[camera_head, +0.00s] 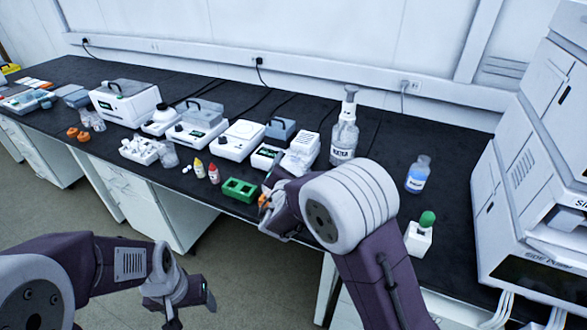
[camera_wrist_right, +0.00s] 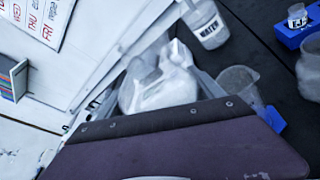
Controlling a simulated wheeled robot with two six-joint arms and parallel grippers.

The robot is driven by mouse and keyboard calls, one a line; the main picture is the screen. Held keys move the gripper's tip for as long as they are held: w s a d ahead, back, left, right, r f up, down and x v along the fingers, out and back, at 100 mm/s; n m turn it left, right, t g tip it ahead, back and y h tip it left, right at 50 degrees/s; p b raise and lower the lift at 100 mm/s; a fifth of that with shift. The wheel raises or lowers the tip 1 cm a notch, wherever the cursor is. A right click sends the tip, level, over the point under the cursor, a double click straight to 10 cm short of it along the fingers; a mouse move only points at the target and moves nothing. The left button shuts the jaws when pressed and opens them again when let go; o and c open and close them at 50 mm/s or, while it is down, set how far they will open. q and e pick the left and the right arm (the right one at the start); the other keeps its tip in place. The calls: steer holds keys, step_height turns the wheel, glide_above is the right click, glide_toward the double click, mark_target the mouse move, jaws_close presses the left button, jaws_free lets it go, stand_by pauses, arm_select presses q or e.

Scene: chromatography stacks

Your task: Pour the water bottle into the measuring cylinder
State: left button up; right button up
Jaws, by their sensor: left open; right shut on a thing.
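A clear bottle labelled WATER (camera_head: 343,142) with a white top stands upright on the dark counter, behind my right arm. A bottle labelled WATER (camera_wrist_right: 208,28) also shows at the top of the right wrist view. My right gripper (camera_head: 268,204) is low over the counter's front edge, beside a green rack and apart from the bottle. It is shut on a small orange thing (camera_head: 264,202), mostly hidden and hard to make out. My left gripper (camera_head: 208,298) is open and empty in front of the counter. I cannot pick out a measuring cylinder for sure.
A green rack (camera_head: 238,189), small dropper bottles (camera_head: 213,173) and white instruments (camera_head: 238,140) crowd the counter. A bottle of blue liquid (camera_head: 418,175) stands to the right, near a large white machine (camera_head: 535,180). A clear beaker (camera_wrist_right: 240,84) shows in the wrist view.

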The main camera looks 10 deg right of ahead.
steer(key=shift+a+b, duration=0.1)
steer(key=shift+b, duration=0.45)
steer(key=shift+f, duration=0.1)
steer(key=shift+w+a+f+m+b, duration=0.15)
steer(key=shift+f+m+b, duration=0.4)
steer(key=shift+b, duration=0.95)
steer(key=shift+r, duration=0.1)
steer(key=shift+a+f+m+t+y+b, duration=0.1)
steer(key=shift+f+m+t+y+b, duration=0.35)
steer(key=shift+b, duration=1.1)
steer(key=shift+r, duration=0.1)
